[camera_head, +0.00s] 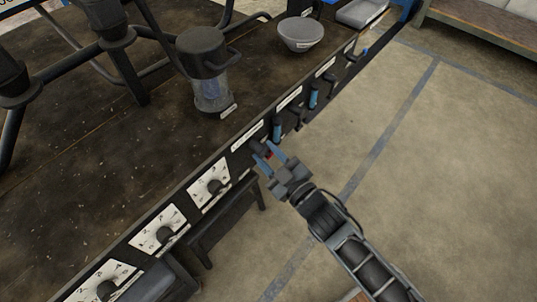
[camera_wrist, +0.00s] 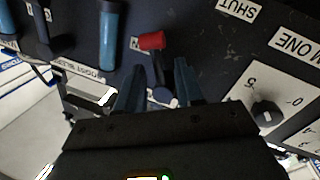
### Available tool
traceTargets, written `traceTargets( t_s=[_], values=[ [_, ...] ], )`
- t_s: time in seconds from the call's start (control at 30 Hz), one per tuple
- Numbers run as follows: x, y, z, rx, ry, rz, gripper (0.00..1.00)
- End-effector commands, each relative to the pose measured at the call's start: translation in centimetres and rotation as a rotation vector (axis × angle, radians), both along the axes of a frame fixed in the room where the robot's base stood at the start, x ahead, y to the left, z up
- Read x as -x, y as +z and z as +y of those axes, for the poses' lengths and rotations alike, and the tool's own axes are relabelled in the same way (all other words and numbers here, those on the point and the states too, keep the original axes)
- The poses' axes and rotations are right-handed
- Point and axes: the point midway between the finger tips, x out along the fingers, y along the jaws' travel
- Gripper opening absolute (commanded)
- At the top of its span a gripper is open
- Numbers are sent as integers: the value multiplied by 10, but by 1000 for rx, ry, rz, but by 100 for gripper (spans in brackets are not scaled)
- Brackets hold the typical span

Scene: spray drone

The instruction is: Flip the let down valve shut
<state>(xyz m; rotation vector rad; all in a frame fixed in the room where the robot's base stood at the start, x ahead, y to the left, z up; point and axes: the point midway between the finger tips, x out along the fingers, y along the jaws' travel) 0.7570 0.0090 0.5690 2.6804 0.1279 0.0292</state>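A small valve lever with a red tip (camera_wrist: 152,41) and a dark stem sticks out from the black front panel in the wrist view. A white label behind it is mostly hidden, so I cannot read its name. My gripper (camera_wrist: 158,78) is open, with one blue-grey finger on each side of the lever's dark stem. I cannot tell whether either finger touches it. In the head view my gripper (camera_head: 269,155) is at the panel's edge, with a bit of red between its fingers. A "SHUT" label (camera_wrist: 238,10) is on the panel near the lever.
Blue-handled levers (camera_head: 277,129) line the same panel beside the red-tipped one. Numbered dials (camera_head: 212,186) are on the other side. A clear canister with a dark lid (camera_head: 205,70) and a grey bowl (camera_head: 300,33) stand on top. The floor (camera_head: 430,180) to the right is clear.

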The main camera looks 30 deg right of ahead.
Motion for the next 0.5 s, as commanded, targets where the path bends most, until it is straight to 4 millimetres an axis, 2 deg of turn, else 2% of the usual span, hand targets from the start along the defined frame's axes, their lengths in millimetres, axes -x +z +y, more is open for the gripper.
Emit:
traceTargets(
  t_s=[0.2, 0.5],
  values=[
    [0, 0, 0, 0, 0, 0, 35],
    [0, 0, 0, 0, 0, 0, 6]
  ],
)
